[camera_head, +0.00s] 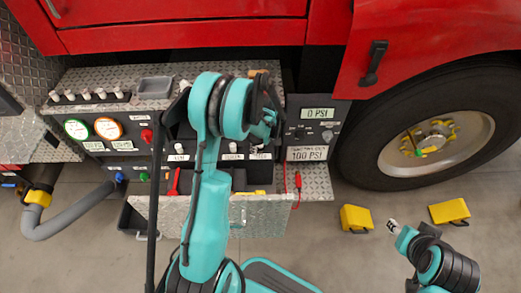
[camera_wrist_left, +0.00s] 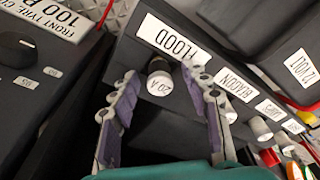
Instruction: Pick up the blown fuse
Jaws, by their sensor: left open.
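In the left wrist view, a white round fuse (camera_wrist_left: 159,84) marked 20 A sticks out of the dark panel under the FLOOD label (camera_wrist_left: 172,37). My left gripper (camera_wrist_left: 160,76) is open, its two fingers on either side of this fuse; I cannot tell whether they touch it. More white fuses, one under the BEACON label (camera_wrist_left: 235,84), stand along the row. No fuse visibly shows as blown. In the head view my left gripper (camera_head: 268,122) is over the panel's right part and hides the FLOOD fuse. My right gripper (camera_head: 393,226) is low at the right, away from the panel; its jaw state is unclear.
A grey tray (camera_head: 155,87) sits on the upper ledge. A red-handled tool (camera_head: 174,182) is below the panel. Yellow blocks (camera_head: 355,218) lie on the floor near the wheel (camera_head: 435,140).

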